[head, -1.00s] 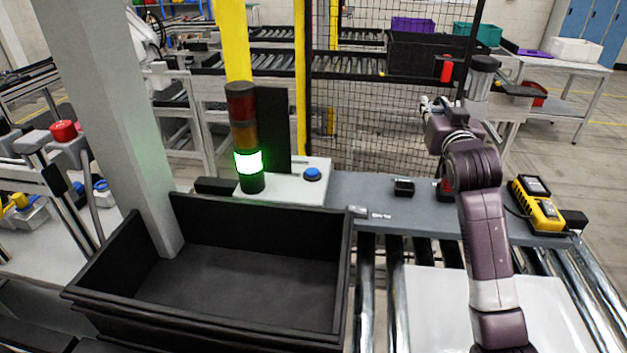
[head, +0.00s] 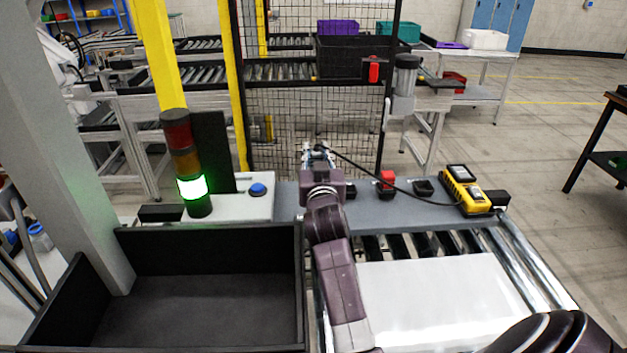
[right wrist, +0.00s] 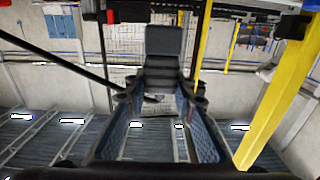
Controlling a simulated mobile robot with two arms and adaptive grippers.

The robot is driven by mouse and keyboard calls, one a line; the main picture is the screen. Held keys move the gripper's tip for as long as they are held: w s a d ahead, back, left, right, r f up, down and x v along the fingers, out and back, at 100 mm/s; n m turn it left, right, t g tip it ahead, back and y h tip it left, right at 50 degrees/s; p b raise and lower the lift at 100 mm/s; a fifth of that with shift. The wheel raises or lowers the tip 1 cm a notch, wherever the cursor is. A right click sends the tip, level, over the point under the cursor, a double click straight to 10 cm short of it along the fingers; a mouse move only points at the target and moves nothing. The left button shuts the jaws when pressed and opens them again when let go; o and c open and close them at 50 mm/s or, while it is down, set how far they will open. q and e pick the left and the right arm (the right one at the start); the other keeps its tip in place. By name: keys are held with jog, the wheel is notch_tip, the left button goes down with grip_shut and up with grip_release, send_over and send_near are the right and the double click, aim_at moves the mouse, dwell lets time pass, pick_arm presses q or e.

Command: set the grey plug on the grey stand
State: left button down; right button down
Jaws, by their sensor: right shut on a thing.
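My right gripper (head: 318,150) is in the middle of the head view, raised near the far edge of the grey shelf. In the right wrist view its fingers (right wrist: 161,98) are shut on the grey plug (right wrist: 163,45), which sticks out beyond the tips. A black cable runs from near the gripper to the yellow meter (head: 465,190). On the shelf, a dark stand (head: 351,191) sits just right of my arm, and another dark stand (head: 423,188) sits farther right. I cannot tell by colour which is the grey stand. My left gripper is not in view.
A red piece (head: 387,179) stands between the two dark stands on the grey shelf (head: 400,211). A signal tower (head: 182,165) and blue button (head: 258,190) are left of my arm. A deep black bin (head: 210,250) is at front left. A white panel (head: 440,295) lies on the rollers.

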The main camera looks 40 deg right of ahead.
notch_tip(320, 180, down, 9)
jog(key=shift+r, duration=0.1)
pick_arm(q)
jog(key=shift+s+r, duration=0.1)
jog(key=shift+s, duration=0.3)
pick_arm(e)
jog(key=c, duration=1.6)
grip_release()
jog(key=shift+f, duration=0.2)
jog(key=shift+r, duration=0.15)
